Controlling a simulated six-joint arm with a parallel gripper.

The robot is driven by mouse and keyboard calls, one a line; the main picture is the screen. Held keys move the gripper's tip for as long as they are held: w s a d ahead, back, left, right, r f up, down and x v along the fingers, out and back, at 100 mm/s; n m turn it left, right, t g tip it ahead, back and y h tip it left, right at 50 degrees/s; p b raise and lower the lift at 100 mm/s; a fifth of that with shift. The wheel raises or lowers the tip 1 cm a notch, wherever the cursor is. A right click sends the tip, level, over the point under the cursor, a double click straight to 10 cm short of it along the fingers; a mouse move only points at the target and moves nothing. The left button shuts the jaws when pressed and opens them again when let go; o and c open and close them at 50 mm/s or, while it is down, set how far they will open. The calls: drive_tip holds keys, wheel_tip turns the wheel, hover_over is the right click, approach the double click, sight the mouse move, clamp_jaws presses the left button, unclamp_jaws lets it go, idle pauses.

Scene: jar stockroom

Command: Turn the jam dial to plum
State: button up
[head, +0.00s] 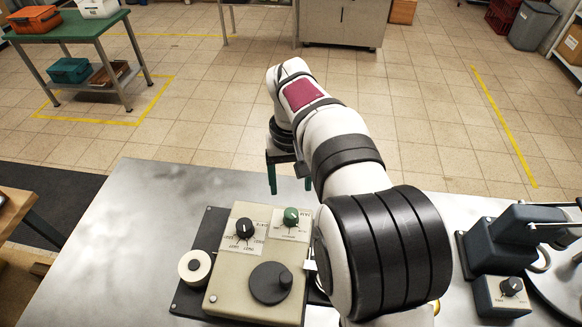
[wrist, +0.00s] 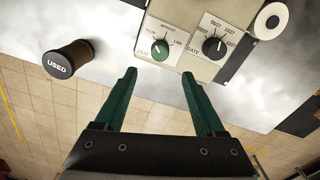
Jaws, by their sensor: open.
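The jam dial is a small green knob (head: 291,215) on a white label plate on the beige machine (head: 225,293). In the wrist view the green knob (wrist: 160,49) sits at the top middle, with small fruit words around it. I cannot tell for certain which word its pointer faces. My gripper (head: 290,184) is open, its green fingers apart and empty, beyond the dial in the head view. In the wrist view my gripper (wrist: 159,74) has its fingertips on either side below the knob, not touching it.
A black date dial (head: 244,228) is beside the jam dial. The machine also bears a dark round crank (head: 270,283), with a white roll (head: 194,266) at its left. A brown cylinder marked USED (wrist: 68,57) stands apart. The metal bench (head: 130,240) is clear at left.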

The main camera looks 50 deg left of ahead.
wheel_tip(320, 180, up, 5)
drive_tip(key=shift+r, duration=0.1)
idle(0.3)
